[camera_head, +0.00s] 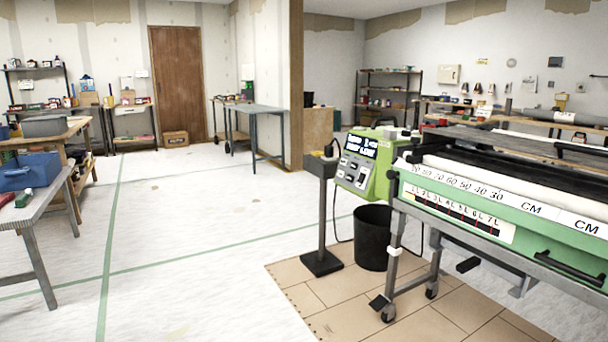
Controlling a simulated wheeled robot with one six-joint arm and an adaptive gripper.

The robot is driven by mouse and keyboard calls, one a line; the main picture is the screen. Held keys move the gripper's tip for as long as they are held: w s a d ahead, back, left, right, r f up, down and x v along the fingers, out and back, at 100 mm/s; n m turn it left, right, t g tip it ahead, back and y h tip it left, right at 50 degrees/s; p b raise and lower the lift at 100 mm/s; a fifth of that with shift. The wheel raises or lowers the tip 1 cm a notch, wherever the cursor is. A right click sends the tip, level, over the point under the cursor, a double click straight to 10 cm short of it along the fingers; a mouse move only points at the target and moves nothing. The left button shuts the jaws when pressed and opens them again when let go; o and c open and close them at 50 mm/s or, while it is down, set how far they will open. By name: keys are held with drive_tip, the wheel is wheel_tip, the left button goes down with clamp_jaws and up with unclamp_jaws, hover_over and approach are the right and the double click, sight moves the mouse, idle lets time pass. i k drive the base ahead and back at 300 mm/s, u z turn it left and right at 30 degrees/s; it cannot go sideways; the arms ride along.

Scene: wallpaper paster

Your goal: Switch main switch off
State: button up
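The green wallpaper paster (480,205) stands at the right on a frame with wheels. Its green control box (362,165) is at the paster's left end, with a lit dark display (368,143) and several buttons and switches below it. Which of these is the main switch is too small to tell. The display is lit; its text is not clearly readable. My gripper is not in view.
A grey post (321,220) with a plug on top stands left of the control box. A black bin (372,238) stands under the box. Tables (45,205) line the left edge. The middle floor (190,240) is clear.

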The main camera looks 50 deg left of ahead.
sight(362, 177)
drive_tip(key=u, duration=1.45)
